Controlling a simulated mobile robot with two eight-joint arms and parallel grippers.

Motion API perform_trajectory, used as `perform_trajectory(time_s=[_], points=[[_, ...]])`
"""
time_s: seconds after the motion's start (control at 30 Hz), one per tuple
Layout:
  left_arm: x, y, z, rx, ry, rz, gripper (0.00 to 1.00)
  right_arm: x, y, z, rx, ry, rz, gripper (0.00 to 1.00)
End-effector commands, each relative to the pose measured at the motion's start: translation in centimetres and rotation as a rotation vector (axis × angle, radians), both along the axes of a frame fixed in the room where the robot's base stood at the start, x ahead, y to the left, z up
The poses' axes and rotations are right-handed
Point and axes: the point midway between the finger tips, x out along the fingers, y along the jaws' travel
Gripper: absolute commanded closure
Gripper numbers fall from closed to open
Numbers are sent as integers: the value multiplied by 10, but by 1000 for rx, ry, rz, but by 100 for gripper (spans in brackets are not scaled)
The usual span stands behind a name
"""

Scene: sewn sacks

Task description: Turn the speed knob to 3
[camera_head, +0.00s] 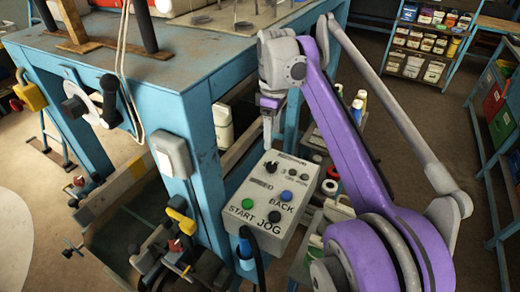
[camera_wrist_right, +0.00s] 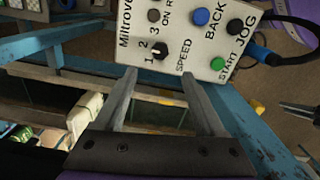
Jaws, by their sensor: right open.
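The speed knob (camera_wrist_right: 159,49) is a small black knob on a pale grey control box (camera_head: 284,208). The numbers 1, 2 and 3 are printed around it, with SPEED beside it; I cannot tell surely which number it points at. In the head view the knob (camera_head: 272,168) is near the box's upper left. My right gripper (camera_head: 268,138) hangs above that end, fingers down. In the wrist view the right gripper (camera_wrist_right: 159,74) is open and empty, its fingertips apart and just short of the knob in the picture. My left gripper is out of view.
Green START (camera_head: 247,204), blue BACK (camera_head: 286,196) and black JOG (camera_head: 275,217) buttons share the box. A blue steel frame (camera_head: 205,150) stands left of it. A cable (camera_head: 259,265) leaves its lower end. Bottles and jars stand on a lower shelf behind the box.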

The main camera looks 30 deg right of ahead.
Motion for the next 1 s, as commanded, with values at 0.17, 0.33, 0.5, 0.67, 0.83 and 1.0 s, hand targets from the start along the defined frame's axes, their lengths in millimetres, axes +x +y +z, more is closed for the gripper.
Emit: perform_trajectory(time_s=[0.17, 0.33, 0.5, 0.67, 0.83, 1.0], points=[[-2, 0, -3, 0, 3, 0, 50, 0, 0, -16, -1, 1, 0, 28], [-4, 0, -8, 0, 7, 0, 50, 0, 0, -49, 0, 1, -1, 28], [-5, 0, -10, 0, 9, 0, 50, 0, 0, -80, 0, 0, -1, 28], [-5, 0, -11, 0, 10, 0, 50, 0, 0, -99, 0, 0, -1, 28], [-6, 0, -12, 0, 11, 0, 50, 0, 0, -108, 0, 0, -1, 28], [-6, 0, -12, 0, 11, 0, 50, 0, 0, -108, -1, -1, -1, 28]])
